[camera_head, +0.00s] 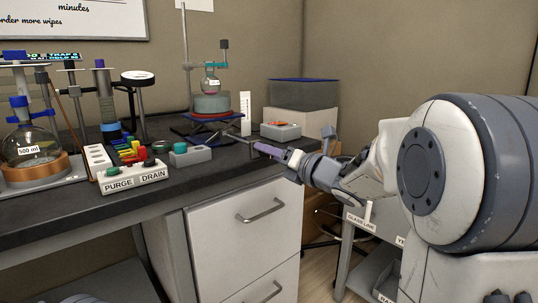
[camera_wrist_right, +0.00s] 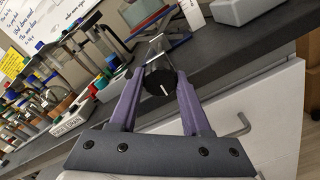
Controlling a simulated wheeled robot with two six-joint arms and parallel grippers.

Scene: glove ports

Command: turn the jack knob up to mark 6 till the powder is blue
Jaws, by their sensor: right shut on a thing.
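The lab jack (camera_head: 205,131) stands on the dark bench with a heating block (camera_head: 212,104) on it. A round flask (camera_head: 211,86) hangs in a clamp above, with a little pinkish powder in its bottom. A white scale card (camera_head: 245,112) stands beside the jack; its marks are too small to read. My right gripper (camera_head: 262,150) is at the bench's front edge, at the end of the jack's shaft. In the right wrist view its purple fingers are shut on the black jack knob (camera_wrist_right: 161,84), which bears a white line. My left gripper is not in view.
A grey box with a teal top (camera_head: 191,154) and the PURGE/DRAIN panel (camera_head: 133,178) stand left of the jack. A white-and-grey box with an orange top (camera_head: 281,130) is just behind my right gripper. White drawers (camera_head: 243,222) lie below the bench edge.

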